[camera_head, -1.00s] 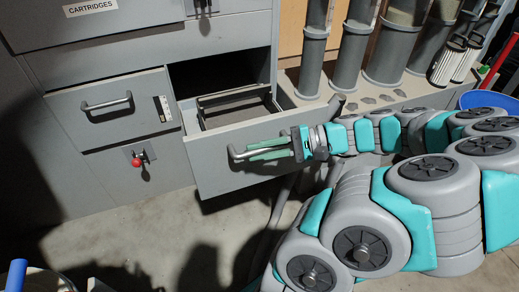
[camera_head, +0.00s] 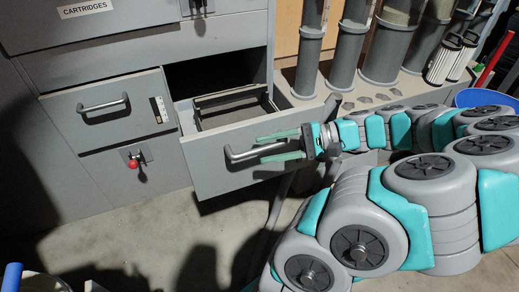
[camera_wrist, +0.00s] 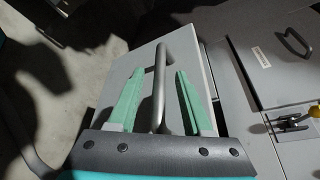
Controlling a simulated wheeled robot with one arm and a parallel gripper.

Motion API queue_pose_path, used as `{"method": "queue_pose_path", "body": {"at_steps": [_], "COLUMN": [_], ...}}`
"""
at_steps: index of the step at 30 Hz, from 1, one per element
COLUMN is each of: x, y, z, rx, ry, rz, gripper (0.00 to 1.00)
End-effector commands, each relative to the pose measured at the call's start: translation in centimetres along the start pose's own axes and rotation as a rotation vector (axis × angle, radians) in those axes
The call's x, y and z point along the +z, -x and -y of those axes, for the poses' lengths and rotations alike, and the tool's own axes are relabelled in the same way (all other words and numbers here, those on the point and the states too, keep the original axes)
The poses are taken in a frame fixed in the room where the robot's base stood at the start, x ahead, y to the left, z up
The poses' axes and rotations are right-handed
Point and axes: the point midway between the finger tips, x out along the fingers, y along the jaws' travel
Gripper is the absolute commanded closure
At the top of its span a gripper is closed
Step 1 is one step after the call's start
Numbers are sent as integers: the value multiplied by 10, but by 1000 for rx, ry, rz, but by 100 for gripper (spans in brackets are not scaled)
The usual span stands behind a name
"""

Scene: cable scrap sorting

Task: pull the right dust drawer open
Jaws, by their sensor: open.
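The right dust drawer (camera_head: 215,178) is grey and stands pulled out of the cabinet, with its dark inside and an inner frame (camera_head: 232,106) showing. Its bar handle (camera_head: 240,157) is on the front panel. My gripper (camera_head: 260,149) is open at this handle, with its green fingers one on each side of the bar. In the wrist view the handle (camera_wrist: 160,85) runs between the two spread fingers, with a gap on both sides. The drawer front (camera_wrist: 190,55) lies behind them. Contact with the bar is not seen.
The left drawer (camera_head: 75,128) is shut, with a red-knobbed latch (camera_head: 133,162) below it. Grey cylinders (camera_head: 308,65) stand on the ledge to the right. A blue bucket (camera_head: 485,98) is at far right. The floor before the drawer is clear.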

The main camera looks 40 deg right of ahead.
Motion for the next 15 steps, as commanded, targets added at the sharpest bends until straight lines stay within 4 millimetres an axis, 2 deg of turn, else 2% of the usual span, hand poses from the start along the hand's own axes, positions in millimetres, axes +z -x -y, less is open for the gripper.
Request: {"method": "queue_pose_path", "body": {"at_steps": [3,7,15], "x": [-2,-2,0], "y": [21,37,45], "z": [0,0,0], "rx": [0,0,1], "ry": [0,0,1], "rz": [-8,-6,-2], "gripper": [50,50,50]}}
